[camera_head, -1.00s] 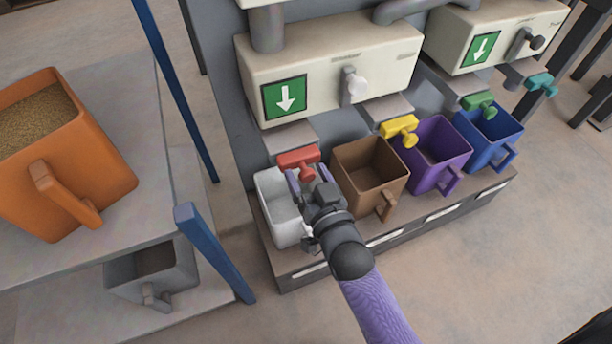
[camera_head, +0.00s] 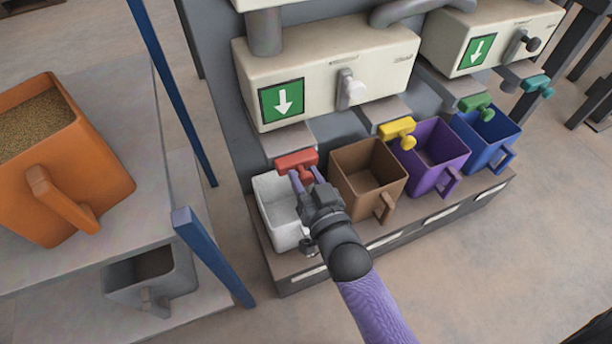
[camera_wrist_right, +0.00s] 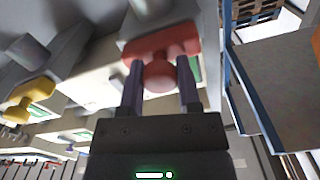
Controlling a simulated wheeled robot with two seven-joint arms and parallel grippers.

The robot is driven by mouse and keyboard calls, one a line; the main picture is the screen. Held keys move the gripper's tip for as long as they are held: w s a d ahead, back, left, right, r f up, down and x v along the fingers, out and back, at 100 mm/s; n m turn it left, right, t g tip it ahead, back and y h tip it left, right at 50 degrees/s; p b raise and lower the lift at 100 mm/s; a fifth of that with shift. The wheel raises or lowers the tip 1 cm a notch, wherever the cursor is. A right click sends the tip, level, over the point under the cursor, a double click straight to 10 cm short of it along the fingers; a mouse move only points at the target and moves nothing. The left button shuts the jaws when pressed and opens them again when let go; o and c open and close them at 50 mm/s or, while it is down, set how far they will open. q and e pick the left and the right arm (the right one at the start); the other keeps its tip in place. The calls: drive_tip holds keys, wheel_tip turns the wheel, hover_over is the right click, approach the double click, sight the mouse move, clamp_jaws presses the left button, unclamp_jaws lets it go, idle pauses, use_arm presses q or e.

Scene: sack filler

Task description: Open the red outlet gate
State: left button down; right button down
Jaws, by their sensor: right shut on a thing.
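The red outlet gate (camera_head: 297,161) sits under the left machine's spout, above a white bin (camera_head: 277,207). Its round red knob (camera_wrist_right: 160,76) shows in the right wrist view between the two purple fingers. My right gripper (camera_head: 305,179) is at the gate, its fingers closed on the knob from either side. In the right wrist view the gripper (camera_wrist_right: 160,88) has the red plate (camera_wrist_right: 163,42) just beyond its fingertips. The gripper and arm partly hide the white bin. My left gripper is not in view.
A yellow gate (camera_head: 397,130), a green gate (camera_head: 476,103) and a teal gate (camera_head: 537,84) stand to the right. Brown (camera_head: 365,176), purple (camera_head: 436,158) and blue (camera_head: 487,134) bins share the ledge. A blue post (camera_head: 212,256) and shelf with an orange bin (camera_head: 66,170) are left.

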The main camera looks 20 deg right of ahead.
sight(307, 183)
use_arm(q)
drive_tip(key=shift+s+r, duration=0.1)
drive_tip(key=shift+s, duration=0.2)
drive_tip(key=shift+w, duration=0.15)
